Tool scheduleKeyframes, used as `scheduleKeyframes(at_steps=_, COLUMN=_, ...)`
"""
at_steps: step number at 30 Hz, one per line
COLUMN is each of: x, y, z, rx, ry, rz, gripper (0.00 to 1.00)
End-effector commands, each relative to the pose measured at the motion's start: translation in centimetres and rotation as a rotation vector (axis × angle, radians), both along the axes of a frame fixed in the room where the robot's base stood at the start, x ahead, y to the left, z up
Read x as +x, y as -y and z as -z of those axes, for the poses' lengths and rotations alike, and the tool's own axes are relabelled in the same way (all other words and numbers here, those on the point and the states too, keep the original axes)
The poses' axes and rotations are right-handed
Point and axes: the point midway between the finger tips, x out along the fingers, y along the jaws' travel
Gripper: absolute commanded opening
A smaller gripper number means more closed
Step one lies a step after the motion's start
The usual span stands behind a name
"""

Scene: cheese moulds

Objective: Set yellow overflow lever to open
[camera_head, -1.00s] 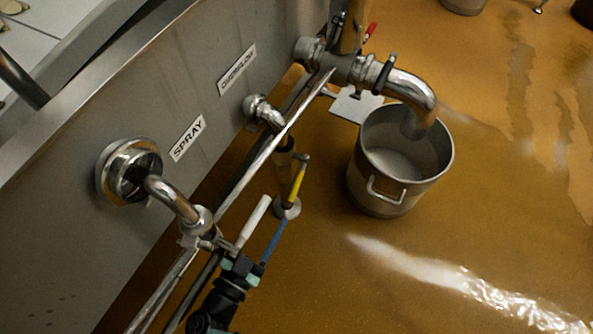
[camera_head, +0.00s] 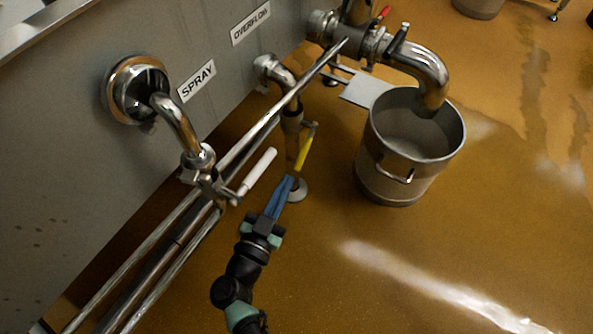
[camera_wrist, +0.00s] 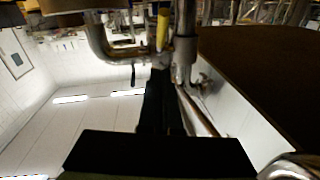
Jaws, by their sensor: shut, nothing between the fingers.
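The yellow overflow lever (camera_head: 304,152) shows in the head view on the valve of the overflow pipe (camera_head: 291,125), under the OVERFLOW label (camera_head: 251,23). It slants down and to the left from its pivot. My gripper (camera_head: 286,180) is shut, with its blue fingers pointing up toward the lever's lower end. In the head view the fingertips look close to the lever; I cannot tell whether they touch. In the wrist view the yellow lever (camera_wrist: 162,28) is at the top middle, just beyond the dark fingers of my gripper (camera_wrist: 161,75).
A white lever (camera_head: 257,172) on the spray pipe (camera_head: 176,122) is just left of my gripper. Long metal pipes (camera_head: 240,150) run along the vat wall (camera_head: 60,130). A steel bucket (camera_head: 408,150) stands right under a large outlet. The wet floor at lower right is clear.

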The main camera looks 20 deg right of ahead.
Motion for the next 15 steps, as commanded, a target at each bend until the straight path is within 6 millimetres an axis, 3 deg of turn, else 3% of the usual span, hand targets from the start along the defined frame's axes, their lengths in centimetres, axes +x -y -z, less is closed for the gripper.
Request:
scheduleKeyframes(at_steps=6, x=3.5, y=3.5, z=0.5, rx=0.002, ry=0.005, rz=0.003, gripper=0.00)
scheduleKeyframes(at_steps=15, x=5.1, y=4.5, z=2.5, rx=0.002, ry=0.000, rz=0.001, gripper=0.00)
